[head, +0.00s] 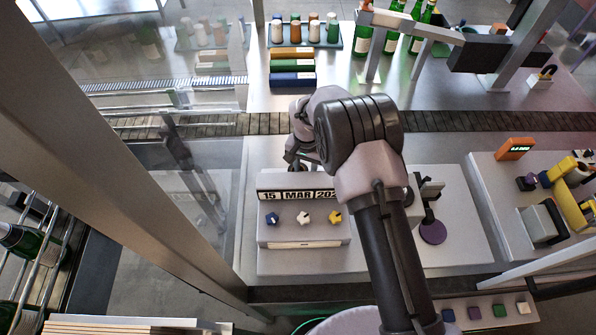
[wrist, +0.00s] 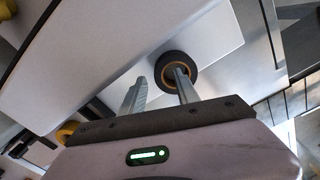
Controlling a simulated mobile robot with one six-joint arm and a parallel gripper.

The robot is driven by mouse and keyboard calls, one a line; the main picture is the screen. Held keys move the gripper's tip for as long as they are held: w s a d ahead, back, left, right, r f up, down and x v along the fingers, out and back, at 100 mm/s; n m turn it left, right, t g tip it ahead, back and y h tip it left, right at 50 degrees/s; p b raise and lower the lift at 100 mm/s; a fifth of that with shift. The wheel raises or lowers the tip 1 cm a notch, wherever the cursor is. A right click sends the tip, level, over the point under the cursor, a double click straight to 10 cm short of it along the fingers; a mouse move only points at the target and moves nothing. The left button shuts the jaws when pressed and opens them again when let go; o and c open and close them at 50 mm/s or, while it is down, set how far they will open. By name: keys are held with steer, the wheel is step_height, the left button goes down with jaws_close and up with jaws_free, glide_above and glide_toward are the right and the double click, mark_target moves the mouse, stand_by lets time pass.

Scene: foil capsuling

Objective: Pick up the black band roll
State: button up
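A black roll with an orange ring at its core (wrist: 166,58) shows in the wrist view, against a pale grey surface. My gripper (wrist: 160,76) is open, its two fingers apart with nothing between them. The right fingertip overlaps the orange core in the picture; I cannot tell whether it touches it. The left finger stands clear to the left of the roll. In the head view my gripper (head: 297,160) is partly hidden behind my wrist, just beyond the date panel. I cannot make out the black roll for sure in the head view.
A date console (head: 303,240) with blue, white and yellow knobs stands just in front of my gripper. A conveyor (head: 460,121) runs behind it. Orange, green and blue boxes (head: 292,65) and green bottles (head: 391,40) stand at the back. A stand with a purple disc (head: 433,232) is at right.

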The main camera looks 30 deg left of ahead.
steer(key=shift+w+f, duration=0.1)
steer(key=shift+f, duration=0.65)
jaws_close()
